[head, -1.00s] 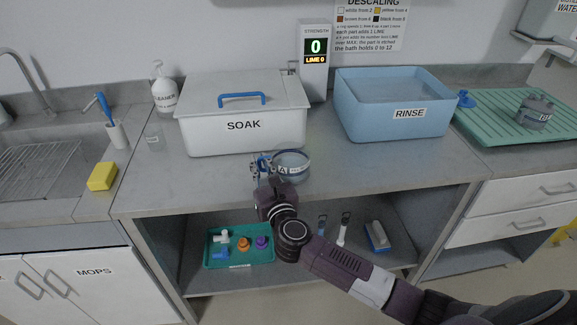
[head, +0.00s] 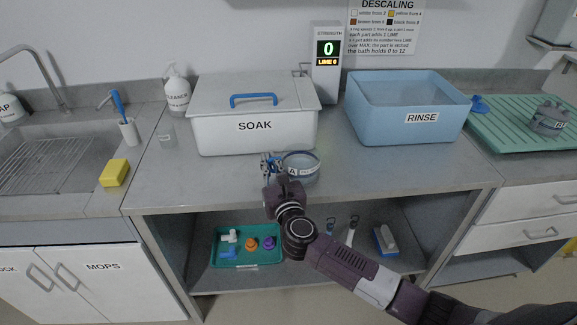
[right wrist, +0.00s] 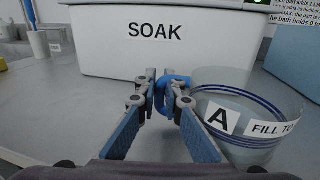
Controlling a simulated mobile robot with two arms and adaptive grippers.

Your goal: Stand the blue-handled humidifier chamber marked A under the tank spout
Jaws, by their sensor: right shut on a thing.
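The humidifier chamber marked A (head: 302,167) is a clear round cup with blue bands, upright at the counter's front in the head view. In the right wrist view the chamber (right wrist: 250,112) shows its A label and part of a "FILL TO" label. My right gripper (head: 270,163) is shut on its blue handle; the fingers (right wrist: 165,95) meet the handle (right wrist: 176,82) in the right wrist view. I cannot tell whether the chamber's base touches the counter. No tank spout is clearly seen; a wall unit (head: 555,22) with a cut-off label is at the upper right. My left gripper is not in view.
The white SOAK bath (head: 255,135) stands just behind the chamber, and the blue RINSE basin (head: 405,120) is behind right. A green ribbed mat (head: 500,130) at right holds a grey part (head: 549,118). Counter (head: 400,170) is clear in front of RINSE.

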